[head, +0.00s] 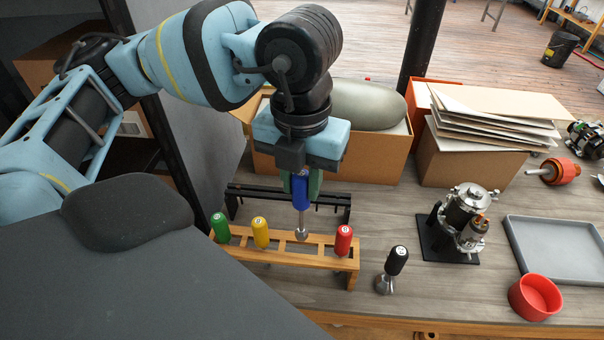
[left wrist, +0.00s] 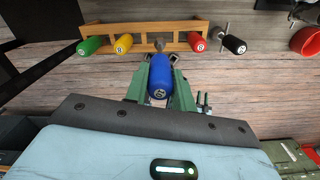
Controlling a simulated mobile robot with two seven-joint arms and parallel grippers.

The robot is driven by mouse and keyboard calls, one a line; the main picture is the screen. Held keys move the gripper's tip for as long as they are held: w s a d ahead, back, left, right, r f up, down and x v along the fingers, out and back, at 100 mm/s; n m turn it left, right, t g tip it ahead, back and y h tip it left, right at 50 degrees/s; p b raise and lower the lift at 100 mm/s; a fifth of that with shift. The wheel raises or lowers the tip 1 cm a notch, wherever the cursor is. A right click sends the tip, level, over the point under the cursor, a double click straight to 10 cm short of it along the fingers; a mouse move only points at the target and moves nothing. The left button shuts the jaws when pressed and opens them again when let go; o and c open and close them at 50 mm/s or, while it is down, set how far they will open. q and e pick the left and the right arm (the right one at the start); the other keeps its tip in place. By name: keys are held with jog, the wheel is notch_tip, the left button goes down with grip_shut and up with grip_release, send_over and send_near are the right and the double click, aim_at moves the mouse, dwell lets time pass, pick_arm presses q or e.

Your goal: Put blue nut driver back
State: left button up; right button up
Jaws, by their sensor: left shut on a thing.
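My left gripper (head: 301,182) is shut on the blue nut driver (head: 301,194). The driver hangs upright with its metal socket end down, close over the wooden rack (head: 268,257). In the left wrist view the blue handle (left wrist: 160,77) sits between the green fingers (left wrist: 155,88). The rack holds a green driver (head: 220,227), a yellow driver (head: 261,232) and a red driver (head: 343,240). The rack's stretch between yellow and red holds no driver. Whether the blue driver's tip touches the rack I cannot tell. My right gripper is not in view.
A black-handled driver (head: 396,262) stands on the bench right of the rack. Farther right are an alternator part on a black stand (head: 437,240), a red bowl (head: 535,297) and a grey tray (head: 560,254). Cardboard boxes (head: 468,163) stand behind. A dark rail (head: 330,196) lies behind the rack.

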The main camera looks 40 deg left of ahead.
aim_at(301, 200)
pick_arm(q)
jog(key=shift+f, duration=0.55)
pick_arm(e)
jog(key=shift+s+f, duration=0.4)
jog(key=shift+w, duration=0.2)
